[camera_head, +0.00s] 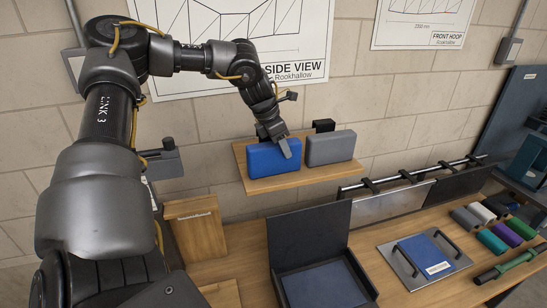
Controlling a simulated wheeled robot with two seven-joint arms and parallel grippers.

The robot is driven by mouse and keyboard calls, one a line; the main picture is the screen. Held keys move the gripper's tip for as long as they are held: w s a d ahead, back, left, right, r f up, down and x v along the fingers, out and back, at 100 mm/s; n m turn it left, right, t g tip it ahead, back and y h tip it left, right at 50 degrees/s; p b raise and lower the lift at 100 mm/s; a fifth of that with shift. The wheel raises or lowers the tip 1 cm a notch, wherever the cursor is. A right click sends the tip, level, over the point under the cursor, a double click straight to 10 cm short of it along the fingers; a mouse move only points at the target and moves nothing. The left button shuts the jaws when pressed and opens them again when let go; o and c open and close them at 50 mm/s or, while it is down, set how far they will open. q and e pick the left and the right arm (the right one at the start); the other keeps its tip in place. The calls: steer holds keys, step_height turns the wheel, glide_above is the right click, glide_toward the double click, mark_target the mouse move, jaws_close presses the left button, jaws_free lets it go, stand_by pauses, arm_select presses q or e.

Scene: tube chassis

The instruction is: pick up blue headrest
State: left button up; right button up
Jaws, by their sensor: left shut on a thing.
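The blue headrest (268,160) is a rounded block on the left part of a small wooden wall shelf (290,181). My left gripper (285,149) reaches down from above and is shut on the blue headrest, covering part of its top and right end. The headrest appears to be at shelf level; I cannot tell whether it touches the shelf. A grey headrest (331,148) of similar shape stands just to its right on the same shelf. My right gripper is not in view.
Below, a wooden bench holds an open dark box (318,281), a metal plate with a blue panel and handles (426,258), and several coloured rolls (508,233). A metal rail (410,176) runs along the back. Posters hang on the block wall above.

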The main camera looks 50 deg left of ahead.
arm_select(q)
steer(key=shift+w+r+b, duration=0.2)
steer(key=shift+r+b, duration=0.25)
steer(key=shift+r, duration=0.1)
steer(key=s+d+r+b, duration=0.9)
steer(key=d+r, duration=0.1)
steer(key=r, duration=0.1)
steer(key=shift+s+d+r, duration=0.2)
steer(key=shift+d+r, duration=0.15)
steer(key=shift+r, duration=0.05)
